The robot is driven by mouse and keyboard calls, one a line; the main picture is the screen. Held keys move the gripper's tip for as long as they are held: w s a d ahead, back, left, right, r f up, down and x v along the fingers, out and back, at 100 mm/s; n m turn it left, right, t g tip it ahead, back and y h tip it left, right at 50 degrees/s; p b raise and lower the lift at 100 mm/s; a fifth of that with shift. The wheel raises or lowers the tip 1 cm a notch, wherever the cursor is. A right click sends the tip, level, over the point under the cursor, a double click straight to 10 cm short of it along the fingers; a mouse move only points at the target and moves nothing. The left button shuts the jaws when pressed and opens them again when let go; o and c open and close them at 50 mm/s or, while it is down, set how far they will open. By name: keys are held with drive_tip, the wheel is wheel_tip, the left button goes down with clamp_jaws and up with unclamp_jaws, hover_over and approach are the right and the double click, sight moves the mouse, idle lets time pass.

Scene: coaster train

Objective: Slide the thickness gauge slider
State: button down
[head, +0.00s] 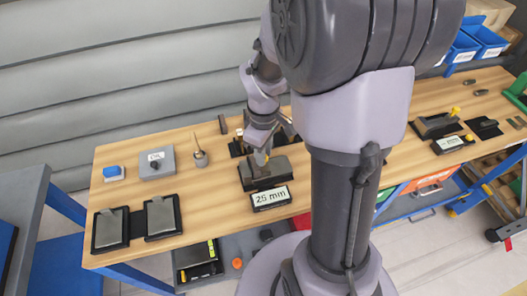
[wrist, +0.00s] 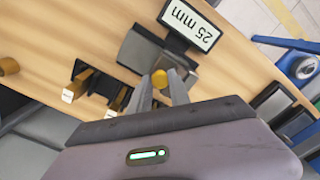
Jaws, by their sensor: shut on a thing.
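The thickness gauge (head: 256,183) is a dark block on the wooden table, behind the "25 mm" display (head: 271,197). In the wrist view the gauge (wrist: 140,50) lies beyond my fingers, with the display (wrist: 190,24) at the top. The slider's yellow knob (wrist: 159,78) shows between my fingertips. My gripper (head: 261,158) reaches down to the gauge from above; in the wrist view it is shut on the knob. The fingers and arm hide part of the slider.
A grey switch box (head: 157,163) and an oil can (head: 200,158) stand to the left. Two dark trays with grey plates (head: 109,230) lie at the front left. Another gauge-like block with a yellow knob (head: 435,125) stands at the right. Wood around the left items is clear.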

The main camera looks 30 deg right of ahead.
drive_tip(key=shift+d, duration=0.1)
drive_tip(key=shift+s+d+p, duration=0.2)
drive_tip(key=shift+d+p, duration=0.05)
drive_tip(key=shift+d, duration=0.35)
drive_tip(key=shift+s+d+p, duration=0.15)
drive_tip(key=shift+d+p, duration=0.1)
drive_tip(key=shift+d, duration=0.35)
drive_tip(key=c, duration=1.2)
unclamp_jaws()
drive_tip(key=shift+a, duration=0.1)
drive_tip(key=shift+c, duration=0.2)
wheel_tip(320, 180, up, 17)
drive_tip(key=p, duration=0.7)
drive_tip(key=shift+r, duration=0.2)
